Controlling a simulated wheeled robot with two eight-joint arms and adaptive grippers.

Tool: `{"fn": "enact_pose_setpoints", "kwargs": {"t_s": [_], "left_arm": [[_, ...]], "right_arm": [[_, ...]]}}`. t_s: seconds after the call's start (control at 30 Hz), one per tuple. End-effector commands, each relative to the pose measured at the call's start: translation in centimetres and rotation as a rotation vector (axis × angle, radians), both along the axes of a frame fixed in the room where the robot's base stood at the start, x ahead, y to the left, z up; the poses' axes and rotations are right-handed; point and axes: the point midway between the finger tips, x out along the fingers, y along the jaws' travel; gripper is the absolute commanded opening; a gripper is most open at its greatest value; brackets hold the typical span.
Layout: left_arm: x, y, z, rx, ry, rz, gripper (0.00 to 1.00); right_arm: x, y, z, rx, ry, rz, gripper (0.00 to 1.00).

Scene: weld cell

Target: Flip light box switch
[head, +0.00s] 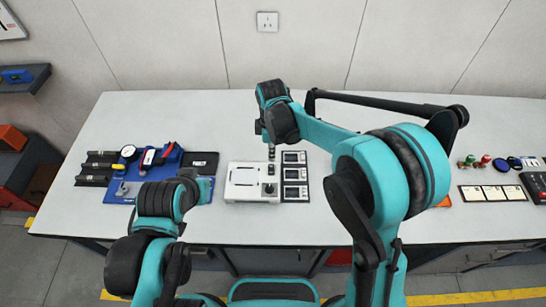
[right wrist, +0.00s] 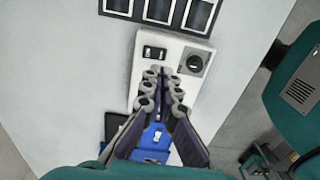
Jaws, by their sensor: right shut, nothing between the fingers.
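The light box (head: 243,191) is a white box on the table, left of the right arm in the head view. In the right wrist view the white box (right wrist: 177,50) carries a dark two-part rocker switch (right wrist: 154,53) and a round dark knob (right wrist: 195,62). My right gripper (head: 271,156) points down over the box's far edge in the head view. In the right wrist view the right gripper (right wrist: 165,72) is shut and empty, its tips over the box just beside the switch and knob. Contact cannot be told.
Three framed dark panels (head: 295,174) stand right beside the box. A blue tray (head: 120,190) with a gauge and tools lies to the left. Red and green buttons (head: 486,160) and cards (head: 490,193) lie far right. The back middle of the table is bare.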

Motion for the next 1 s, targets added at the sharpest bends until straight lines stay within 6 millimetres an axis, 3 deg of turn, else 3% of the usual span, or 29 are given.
{"fn": "enact_pose_setpoints", "kwargs": {"t_s": [0.1,0.3,1.0], "left_arm": [[0.0,0.0,0.7,0.0,0.0,0.0,0.0],[0.0,0.0,1.1,0.0,0.0,0.0,0.0],[0.0,0.0,1.1,0.0,0.0,0.0,0.0]], "right_arm": [[-0.4,0.0,2.7,0.0,0.0,0.001,0.0],[-0.7,0.0,5.2,0.0,0.0,0.0,0.0],[-0.9,-0.1,5.8,0.001,-0.002,-0.006,0.0]]}}
